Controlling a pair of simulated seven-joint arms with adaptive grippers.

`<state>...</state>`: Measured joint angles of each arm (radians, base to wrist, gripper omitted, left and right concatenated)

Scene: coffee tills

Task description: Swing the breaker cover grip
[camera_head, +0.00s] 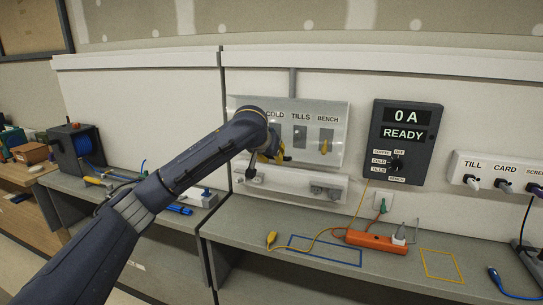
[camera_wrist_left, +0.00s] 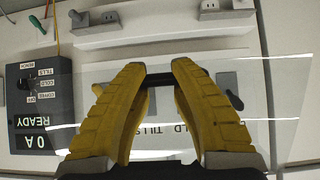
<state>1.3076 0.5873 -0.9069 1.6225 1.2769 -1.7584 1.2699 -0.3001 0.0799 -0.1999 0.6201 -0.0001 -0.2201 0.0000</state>
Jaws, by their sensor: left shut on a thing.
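The breaker panel (camera_head: 312,108) is on the back wall, labelled COLD, TILLS and BENCH. A clear cover (camera_head: 340,155) lies in front of its switches; its exact tilt I cannot tell. My left gripper (camera_head: 280,153) is at the cover's lower left part, and my arm hides much of the COLD side. In the left wrist view, which is upside down, the yellow fingers of my left gripper (camera_wrist_left: 158,72) are shut on the dark bar of the cover grip (camera_wrist_left: 159,80). The TILLS switch (camera_head: 300,133) is grey and the BENCH switch (camera_head: 325,146) has a yellow lever. My right gripper is not in view.
A dark meter (camera_head: 405,140) reading "0 A READY" hangs right of the panel. A white socket rail (camera_head: 328,182) runs below the panel. An orange power strip (camera_head: 375,240) and a yellow cable (camera_head: 300,254) lie on the counter. A plug strip (camera_head: 500,171) is farther right.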

